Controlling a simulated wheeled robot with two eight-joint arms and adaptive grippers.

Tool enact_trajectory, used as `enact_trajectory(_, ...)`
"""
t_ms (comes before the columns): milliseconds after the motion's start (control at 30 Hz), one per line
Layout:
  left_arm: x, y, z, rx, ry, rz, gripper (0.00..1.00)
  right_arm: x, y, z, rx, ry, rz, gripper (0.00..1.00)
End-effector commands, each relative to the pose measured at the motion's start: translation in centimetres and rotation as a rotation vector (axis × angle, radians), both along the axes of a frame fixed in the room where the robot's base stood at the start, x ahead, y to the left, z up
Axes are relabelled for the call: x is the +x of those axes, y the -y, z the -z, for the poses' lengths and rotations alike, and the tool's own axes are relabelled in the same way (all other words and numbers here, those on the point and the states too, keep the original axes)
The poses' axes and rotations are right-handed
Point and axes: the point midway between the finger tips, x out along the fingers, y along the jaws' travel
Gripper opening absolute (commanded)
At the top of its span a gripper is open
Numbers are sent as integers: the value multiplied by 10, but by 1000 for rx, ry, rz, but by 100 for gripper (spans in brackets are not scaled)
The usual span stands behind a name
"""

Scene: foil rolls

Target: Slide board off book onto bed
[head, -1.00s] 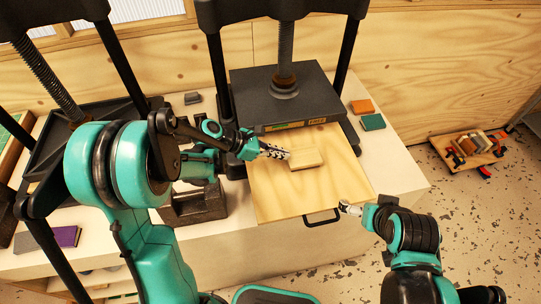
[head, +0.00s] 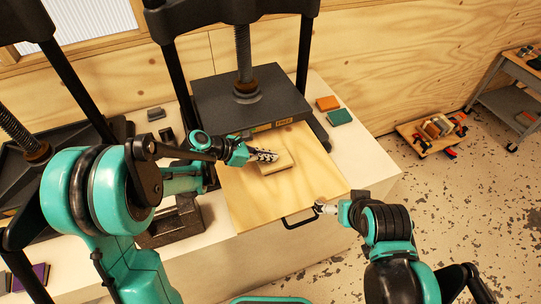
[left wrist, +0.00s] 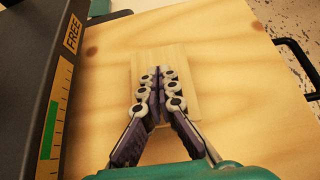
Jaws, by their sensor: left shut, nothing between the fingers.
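A small pale wooden board (head: 276,164) lies on the wide light-wood bed (head: 250,200) of the press. In the left wrist view the board (left wrist: 183,105) shows under and beside the fingers. Whether a book lies beneath it I cannot tell. My left gripper (head: 273,156) is shut and empty, its fingertips over the board; the left wrist view shows its fingers (left wrist: 158,75) together there. Contact is unclear. My right gripper (head: 320,207) is at the bed's front edge, beside the black handle (head: 299,219); its fingers are too small to read.
The dark press plate (head: 220,100) with its screw is close behind the bed. Orange (head: 328,103) and green (head: 340,117) blocks lie right of the press. A dark metal stand (head: 170,225) is at left. A tray of clamps and blocks (head: 430,132) sits on the floor.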

Motion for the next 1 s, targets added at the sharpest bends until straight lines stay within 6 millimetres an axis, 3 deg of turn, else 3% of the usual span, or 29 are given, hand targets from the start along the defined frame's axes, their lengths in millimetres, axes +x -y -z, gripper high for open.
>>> enact_trajectory(300, -31, -79, 6, 13, -4, -7, 0, 0, 0, 8, 0, 0, 0, 100)
enact_trajectory(433, -40, -99, 5, 11, -2, -5, 0, 0, 0, 10, 0, 0, 0, 100)
enact_trajectory(1000, -42, -102, 2, 9, -2, -1, 0, 0, 0, 9, 0, 0, 0, 100)
